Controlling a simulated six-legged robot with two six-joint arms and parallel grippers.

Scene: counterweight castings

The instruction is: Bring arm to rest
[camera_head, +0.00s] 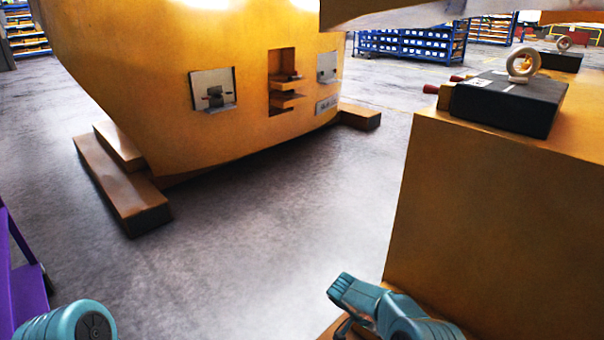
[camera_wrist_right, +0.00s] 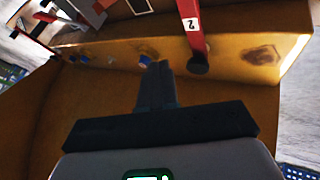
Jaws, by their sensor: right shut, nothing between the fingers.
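My right gripper (camera_wrist_right: 159,68) shows in the right wrist view, with its dark fingers together and nothing between them. It points toward a yellow casting (camera_wrist_right: 100,100); I cannot tell whether the tips touch it. In the head view a teal part of my right arm (camera_head: 385,308) is low, beside the near yellow block (camera_head: 490,220). A teal part of my left arm (camera_head: 68,322) shows at the bottom left corner. My left gripper is not in view.
A large yellow casting (camera_head: 130,60) stands across the grey floor (camera_head: 270,220) on brown blocks (camera_head: 120,190). A black box (camera_head: 510,103) with a ring lies on the near block. In the wrist view a red bar (camera_wrist_right: 190,28) labelled 2 is close to the fingers. Purple shelving (camera_head: 22,285) is left.

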